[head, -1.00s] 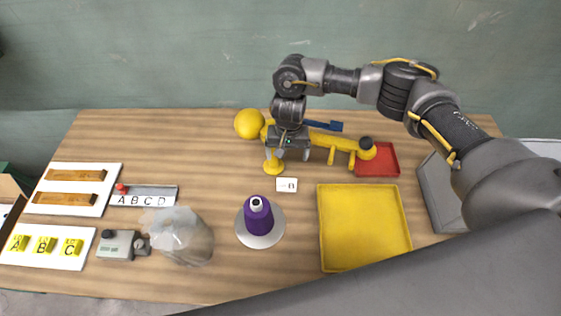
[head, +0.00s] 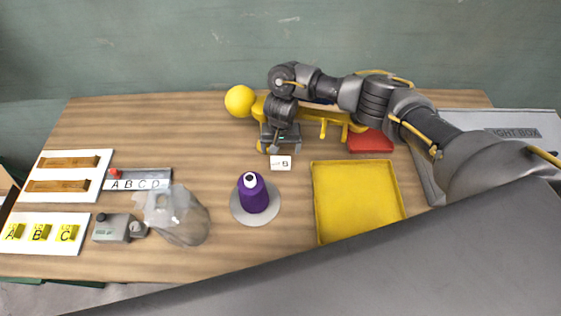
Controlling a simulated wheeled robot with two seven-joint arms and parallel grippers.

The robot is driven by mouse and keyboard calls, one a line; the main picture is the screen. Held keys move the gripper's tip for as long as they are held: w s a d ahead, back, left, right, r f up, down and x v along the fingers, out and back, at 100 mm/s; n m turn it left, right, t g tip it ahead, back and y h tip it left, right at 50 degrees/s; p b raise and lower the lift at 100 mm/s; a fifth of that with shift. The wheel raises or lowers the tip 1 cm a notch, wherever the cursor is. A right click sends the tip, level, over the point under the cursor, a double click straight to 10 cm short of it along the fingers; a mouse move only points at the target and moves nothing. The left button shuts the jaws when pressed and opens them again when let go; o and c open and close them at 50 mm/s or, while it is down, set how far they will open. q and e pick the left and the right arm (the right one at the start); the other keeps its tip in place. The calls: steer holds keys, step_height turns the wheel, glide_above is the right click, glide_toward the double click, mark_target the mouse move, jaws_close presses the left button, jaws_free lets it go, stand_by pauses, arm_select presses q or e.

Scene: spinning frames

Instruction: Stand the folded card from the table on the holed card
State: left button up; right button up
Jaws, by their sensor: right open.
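The small white folded card (head: 281,163) with a black character stands on the wooden table, just in front of the yellow frame. My right gripper (head: 279,149) points down right behind the card, open. Its fingers are small in the picture, and I cannot tell whether they touch the card. I cannot make out a card with a hole for certain. A white board with yellow letter cards A, B, C (head: 41,233) and a white board with two brown strips (head: 67,176) lie at the left. My left gripper is not in view.
A purple cone (head: 252,194) stands on a pale disc. A yellow tray (head: 358,200) is to its right. A clear bag (head: 177,215), a grey device (head: 118,228) and an ABCD rack (head: 139,179) are left.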

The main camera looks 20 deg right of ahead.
mark_target(281, 157)
steer(key=shift+s+f, duration=0.1)
steer(key=shift+f, duration=0.2)
step_height(281, 157, down, 5)
steer(key=shift+f, duration=0.4)
steer(key=c, duration=1)
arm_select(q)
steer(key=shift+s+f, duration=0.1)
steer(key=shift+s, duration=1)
arm_select(e)
steer(key=shift+c, duration=0.2)
